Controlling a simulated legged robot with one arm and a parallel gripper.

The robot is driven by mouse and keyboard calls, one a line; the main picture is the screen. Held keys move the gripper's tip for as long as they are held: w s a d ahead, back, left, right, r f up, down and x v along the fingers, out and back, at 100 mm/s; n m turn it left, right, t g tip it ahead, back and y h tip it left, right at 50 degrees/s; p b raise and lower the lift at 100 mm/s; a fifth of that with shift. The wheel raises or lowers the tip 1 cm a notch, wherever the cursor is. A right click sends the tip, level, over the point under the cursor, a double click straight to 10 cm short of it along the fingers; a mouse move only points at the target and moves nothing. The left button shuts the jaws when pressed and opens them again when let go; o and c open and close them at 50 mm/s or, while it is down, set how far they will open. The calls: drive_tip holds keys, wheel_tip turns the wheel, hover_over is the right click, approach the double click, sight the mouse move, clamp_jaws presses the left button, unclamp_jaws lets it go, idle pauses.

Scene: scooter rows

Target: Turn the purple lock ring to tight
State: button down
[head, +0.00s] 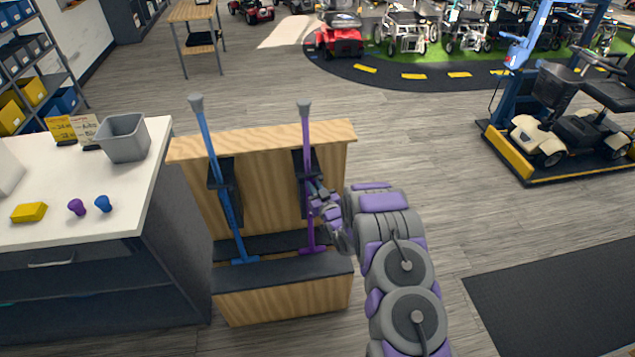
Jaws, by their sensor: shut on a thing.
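A purple crutch or cane (308,165) with a grey tip at its top stands upright in a wooden rack (265,147). My gripper (318,200) is at the middle of the purple shaft, shut on it at about the height where a lock ring would sit. The purple lock ring itself is hidden by my gripper or too small to make out, so its turn cannot be told. A matching blue one (220,185) stands at the left of the rack, leaning slightly, apart from my gripper.
A white-topped counter (120,205) at the left holds a grey bin (124,138), a yellow block (29,212), and small purple (77,207) and blue (103,204) pieces. A scooter on a platform (560,125) stands at the right.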

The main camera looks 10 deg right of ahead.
drive_tip(key=shift+a+r+m+t+h+p, duration=0.2)
drive_tip(key=shift+m+h, duration=0.25)
drive_tip(key=shift+h, duration=0.3)
drive_tip(key=shift+a+f+m+t+h+p, duration=0.15)
drive_tip(key=shift+a+m+h, duration=0.25)
drive_tip(key=shift+h, duration=0.3)
drive_tip(key=shift+a+r+m+t+h+p, duration=0.1)
drive_tip(key=shift+a+m+h, duration=0.1)
drive_tip(key=shift+m+h, duration=0.4)
drive_tip(key=shift+h, duration=0.35)
drive_tip(key=c, duration=1.1)
unclamp_jaws()
drive_tip(key=shift+s+a+f+b, duration=0.1)
drive_tip(key=shift+s+b, duration=0.75)
drive_tip(key=shift+s, duration=2.05)
drive_tip(key=shift+s+a+f+b, duration=0.1)
drive_tip(key=shift+s+b, duration=0.75)
drive_tip(key=shift+s, duration=2)
drive_tip(key=shift+s+a+f+b, duration=0.1)
drive_tip(key=shift+s+b, duration=0.75)
drive_tip(key=shift+s, duration=2.05)
